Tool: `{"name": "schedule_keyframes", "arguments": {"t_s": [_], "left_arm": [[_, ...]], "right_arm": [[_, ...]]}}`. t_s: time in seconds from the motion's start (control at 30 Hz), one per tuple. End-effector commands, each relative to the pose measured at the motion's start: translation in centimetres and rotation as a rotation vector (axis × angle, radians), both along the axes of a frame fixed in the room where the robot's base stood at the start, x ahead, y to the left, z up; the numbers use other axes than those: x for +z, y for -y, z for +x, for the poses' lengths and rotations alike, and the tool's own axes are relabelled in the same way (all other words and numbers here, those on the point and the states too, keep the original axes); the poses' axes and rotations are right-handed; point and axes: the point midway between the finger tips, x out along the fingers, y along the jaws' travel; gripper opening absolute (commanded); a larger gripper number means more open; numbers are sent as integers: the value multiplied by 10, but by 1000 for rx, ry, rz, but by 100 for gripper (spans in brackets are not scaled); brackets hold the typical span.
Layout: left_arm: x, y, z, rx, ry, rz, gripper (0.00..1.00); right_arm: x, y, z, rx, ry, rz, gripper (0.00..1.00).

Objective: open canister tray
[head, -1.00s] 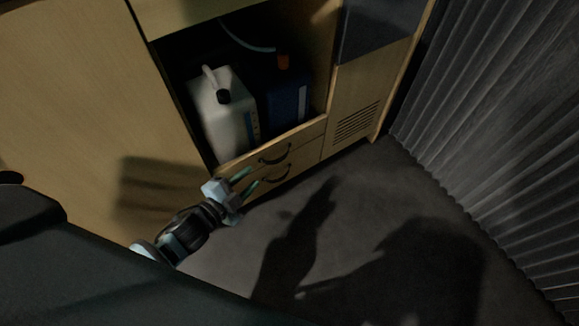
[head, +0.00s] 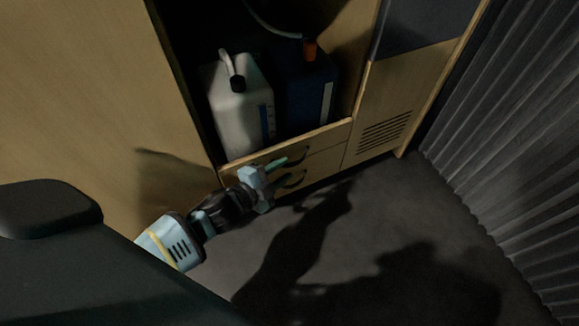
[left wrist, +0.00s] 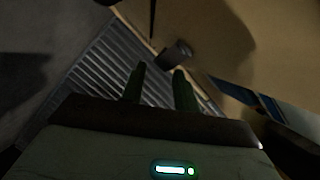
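The canister tray (head: 334,134) is the wooden front low in the cabinet, and it looks shut. A white canister (head: 241,115) and a dark blue canister (head: 307,95) with an orange cap stand behind it. Contact cannot be told. My right gripper is not in view.
A plain cabinet panel (head: 100,100) stands at left. A vented panel (head: 385,130) is right of the tray. A pleated grey curtain (head: 510,130) hangs at right. The dark floor (head: 400,220) in front is clear.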

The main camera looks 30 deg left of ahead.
Motion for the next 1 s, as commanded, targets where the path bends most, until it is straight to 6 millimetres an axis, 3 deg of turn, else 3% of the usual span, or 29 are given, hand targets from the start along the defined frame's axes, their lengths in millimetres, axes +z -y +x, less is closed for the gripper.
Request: {"name": "schedule_keyframes", "arguments": {"t_s": [0.2, 0.57, 0.8, 1.0], "left_arm": [[-6, 8, 22, 0, 0, -1, 31], [-6, 9, 26, 0, -1, -2, 31], [-6, 9, 26, 0, -1, -2, 1], [-6, 9, 26, 0, -1, -2, 0]], "right_arm": [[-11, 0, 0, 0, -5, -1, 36], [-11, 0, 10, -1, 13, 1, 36], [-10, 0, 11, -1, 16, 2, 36], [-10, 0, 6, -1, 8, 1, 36]]}}
